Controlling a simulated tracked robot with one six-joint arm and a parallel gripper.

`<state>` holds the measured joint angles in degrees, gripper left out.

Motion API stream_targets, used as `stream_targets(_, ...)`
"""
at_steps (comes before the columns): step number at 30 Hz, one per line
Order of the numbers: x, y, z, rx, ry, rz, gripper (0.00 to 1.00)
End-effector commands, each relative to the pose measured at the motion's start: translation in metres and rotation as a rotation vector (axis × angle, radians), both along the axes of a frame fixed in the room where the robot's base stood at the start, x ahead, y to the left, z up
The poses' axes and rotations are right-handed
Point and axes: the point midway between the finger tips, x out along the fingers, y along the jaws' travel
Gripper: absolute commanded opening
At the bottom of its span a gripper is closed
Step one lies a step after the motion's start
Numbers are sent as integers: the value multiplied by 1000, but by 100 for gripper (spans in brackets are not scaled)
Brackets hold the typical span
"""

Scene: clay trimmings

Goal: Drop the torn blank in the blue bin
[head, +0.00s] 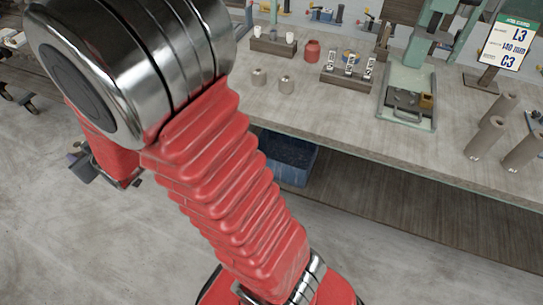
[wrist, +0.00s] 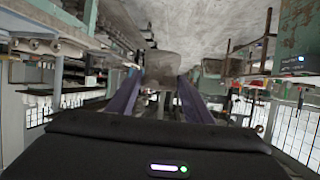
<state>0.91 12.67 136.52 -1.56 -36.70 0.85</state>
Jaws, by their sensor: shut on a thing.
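In the wrist view, my gripper (wrist: 161,84) has its two dark fingers shut on a pale grey-brown blank (wrist: 163,65). The blank sticks out beyond the fingertips, and its lower part is hidden between them. I cannot make out a tear in it. The blue bin (head: 289,158) stands under the front edge of the bench in the head view, partly hidden by my red arm and the bench top. Its inside looks dark. My gripper is out of the head view, so its distance from the bin cannot be told.
The bench (head: 350,123) holds two small grey cylinders, a red jar (head: 312,50), a rack (head: 346,73), a press with a metal tray (head: 407,107), several tall brown cylinders (head: 485,138) and a sign (head: 507,42). A wooden lower shelf (head: 400,195) runs right of the bin. Floor is open in front.

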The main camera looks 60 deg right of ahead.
Motion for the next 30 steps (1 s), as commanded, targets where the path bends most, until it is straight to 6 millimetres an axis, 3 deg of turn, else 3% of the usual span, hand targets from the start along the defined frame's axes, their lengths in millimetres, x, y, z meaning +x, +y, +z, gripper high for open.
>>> stream_targets(6,1,-3,-2,0,-1,-4,17)
stream_targets(11,3,-22,-17,2,2,-40,17)
stream_targets(17,8,-72,-52,6,3,-131,17)
stream_targets(30,15,-207,-138,12,-1,-404,17)
